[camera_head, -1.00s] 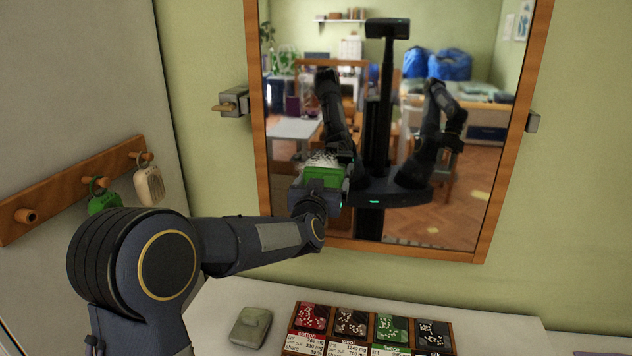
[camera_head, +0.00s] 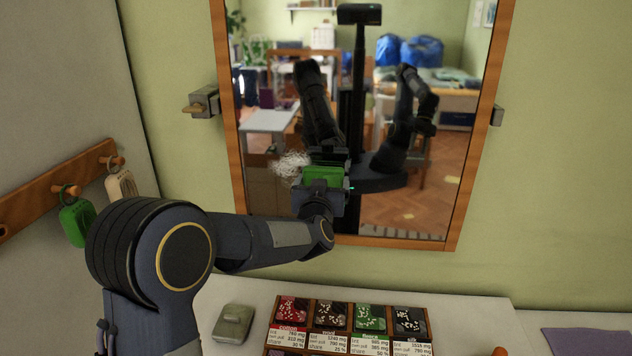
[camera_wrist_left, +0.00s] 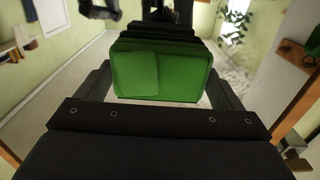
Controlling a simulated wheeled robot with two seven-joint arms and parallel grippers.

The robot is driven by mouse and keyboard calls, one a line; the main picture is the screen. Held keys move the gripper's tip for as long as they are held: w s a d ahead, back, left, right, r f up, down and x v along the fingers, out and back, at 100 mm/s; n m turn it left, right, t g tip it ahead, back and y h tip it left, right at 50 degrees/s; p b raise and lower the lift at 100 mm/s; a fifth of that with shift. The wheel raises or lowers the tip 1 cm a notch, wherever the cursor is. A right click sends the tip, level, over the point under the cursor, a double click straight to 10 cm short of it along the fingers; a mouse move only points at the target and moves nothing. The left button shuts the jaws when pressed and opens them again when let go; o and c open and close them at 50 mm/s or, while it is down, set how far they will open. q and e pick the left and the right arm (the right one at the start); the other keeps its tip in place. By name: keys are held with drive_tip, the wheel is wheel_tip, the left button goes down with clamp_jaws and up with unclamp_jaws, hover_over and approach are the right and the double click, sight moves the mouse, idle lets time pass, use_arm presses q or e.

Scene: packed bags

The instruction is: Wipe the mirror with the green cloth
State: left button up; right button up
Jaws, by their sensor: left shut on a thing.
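The mirror (camera_head: 425,218) hangs on the green wall in a wooden frame, reflecting the room and my own body. A whitish smudge (camera_head: 291,165) marks its glass, just left of my left gripper (camera_head: 320,187). That gripper is shut on the green cloth (camera_head: 322,174), held in front of the lower middle of the glass; I cannot tell whether it touches. In the left wrist view the folded cloth (camera_wrist_left: 162,76) fills the space between the fingers, and the smudge (camera_wrist_left: 238,82) shows to its right. My right arm shows only as a reflection.
A white surface below holds a grey-green object (camera_head: 232,323) and a wooden sample tray (camera_head: 428,326). A purple cloth (camera_head: 590,342) lies at the right. A peg rail (camera_head: 45,196) with green and beige tags is on the left wall. A metal bracket (camera_head: 203,103) sits left of the mirror.

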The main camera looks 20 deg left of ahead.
sight(307, 181)
use_arm(q)
drive_tip(key=shift+s+a+b, duration=0.2)
drive_tip(key=shift+a+b, duration=0.25)
drive_tip(key=shift+a, duration=0.5)
drive_tip(key=shift+s+a+b, duration=0.15)
drive_tip(key=shift+a+b, duration=0.3)
drive_tip(key=shift+a, duration=0.45)
